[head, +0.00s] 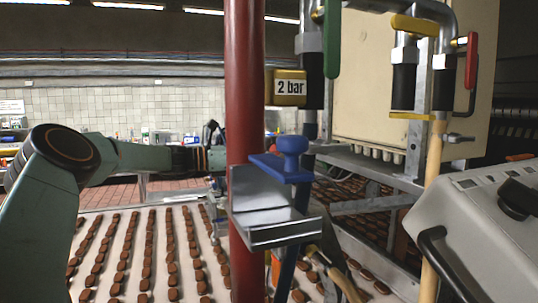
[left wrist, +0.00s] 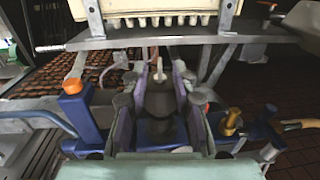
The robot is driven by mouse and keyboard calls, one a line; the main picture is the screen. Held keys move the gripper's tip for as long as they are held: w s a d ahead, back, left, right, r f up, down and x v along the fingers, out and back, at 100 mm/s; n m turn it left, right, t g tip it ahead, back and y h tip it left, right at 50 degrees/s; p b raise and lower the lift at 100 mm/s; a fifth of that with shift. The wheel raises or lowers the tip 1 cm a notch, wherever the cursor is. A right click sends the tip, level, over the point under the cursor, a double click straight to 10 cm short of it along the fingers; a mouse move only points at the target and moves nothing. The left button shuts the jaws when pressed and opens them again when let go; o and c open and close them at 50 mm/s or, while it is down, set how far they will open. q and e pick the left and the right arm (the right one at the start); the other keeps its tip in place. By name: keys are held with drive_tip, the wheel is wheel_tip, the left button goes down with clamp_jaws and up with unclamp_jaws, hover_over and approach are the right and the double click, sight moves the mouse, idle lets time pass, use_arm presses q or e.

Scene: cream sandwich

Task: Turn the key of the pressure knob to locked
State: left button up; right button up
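No key or lock marking can be made out. A blue round-topped piece (head: 290,155) with a flat blue plate sits above a grey metal bracket (head: 270,205) by the red pole. A yellow "2 bar" tag (head: 290,87) hangs on the pipework above it. My left gripper (head: 214,135) reaches in from the left and is partly hidden behind the red pole. In the left wrist view my left gripper (left wrist: 157,76) has its fingers apart. A small pale upright piece (left wrist: 160,70) shows between the fingertips; contact cannot be told. My right gripper is out of view.
The red pole (head: 245,100) stands upright in front of my left arm. Valves with a green handle (head: 333,40) and a red handle (head: 472,58) are at the upper right. A conveyor (head: 140,225) with rows of brown sandwiches runs below. A grey control box (head: 480,230) is at the right.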

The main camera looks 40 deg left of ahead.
use_arm(q)
drive_tip(key=x, duration=0.3)
drive_tip(key=shift+w+d+f, duration=0.1)
drive_tip(key=shift+w+d, duration=0.1)
drive_tip(key=shift+w, duration=0.05)
drive_tip(key=shift+s+a, duration=0.3)
drive_tip(key=shift+s, duration=0.1)
drive_tip(key=shift+w+d, duration=0.3)
drive_tip(key=shift+w, duration=0.15)
drive_tip(key=c, duration=0.4)
drive_tip(key=shift+c, duration=0.6)
drive_tip(key=shift+a, duration=0.1)
clamp_jaws()
drive_tip(key=shift+s, duration=0.1)
